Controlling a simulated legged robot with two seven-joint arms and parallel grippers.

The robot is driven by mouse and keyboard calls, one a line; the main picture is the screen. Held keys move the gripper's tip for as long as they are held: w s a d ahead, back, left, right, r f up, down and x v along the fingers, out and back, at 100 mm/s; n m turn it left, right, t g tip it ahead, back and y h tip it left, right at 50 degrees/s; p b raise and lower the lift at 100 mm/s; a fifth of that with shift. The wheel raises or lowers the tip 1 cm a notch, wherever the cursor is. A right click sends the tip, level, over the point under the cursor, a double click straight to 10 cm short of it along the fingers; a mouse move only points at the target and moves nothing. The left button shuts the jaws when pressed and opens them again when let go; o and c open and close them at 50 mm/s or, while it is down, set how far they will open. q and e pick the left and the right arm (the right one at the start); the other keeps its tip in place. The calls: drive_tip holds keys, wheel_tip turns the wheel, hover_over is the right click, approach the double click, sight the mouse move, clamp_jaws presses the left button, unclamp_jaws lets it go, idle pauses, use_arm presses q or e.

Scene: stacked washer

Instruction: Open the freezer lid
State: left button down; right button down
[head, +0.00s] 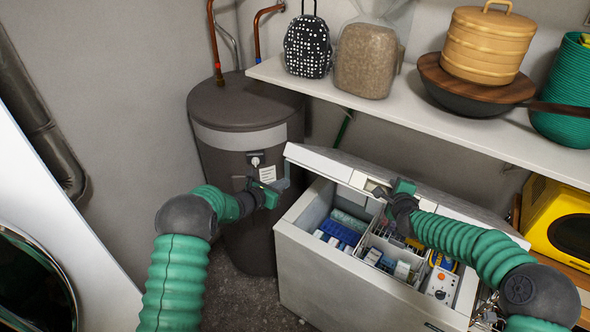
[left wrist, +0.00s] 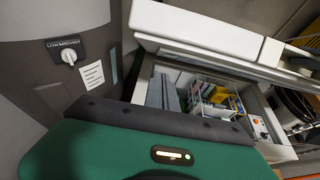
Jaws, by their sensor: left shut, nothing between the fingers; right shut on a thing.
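The white chest freezer (head: 350,285) stands at the right of the head view. Its lid (head: 320,160) is tilted up, and the inside with baskets and packages shows below it. My right gripper (head: 385,191) is at the middle of the lid's front edge, shut on the lid handle (head: 360,181); its fingertips are partly hidden. My left gripper (head: 277,187) is shut and empty, left of the freezer's left end and in front of the grey tank. In the left wrist view the raised lid (left wrist: 210,30) spans the top, above the open freezer compartment (left wrist: 150,75).
A dark grey tank (head: 245,135) stands left of the freezer. A white shelf (head: 430,118) with a backpack (head: 307,47), a pan (head: 470,85) and baskets hangs above the lid. A yellow microwave (head: 560,220) is at the right. Bare floor (head: 240,295) shows in front.

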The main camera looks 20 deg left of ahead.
use_arm(q)
drive_tip(key=w+d+r, duration=0.1)
drive_tip(key=w+d, duration=0.1)
drive_tip(key=w, duration=0.5)
drive_tip(key=shift+w+d, duration=0.25)
drive_tip(key=shift+d, duration=0.05)
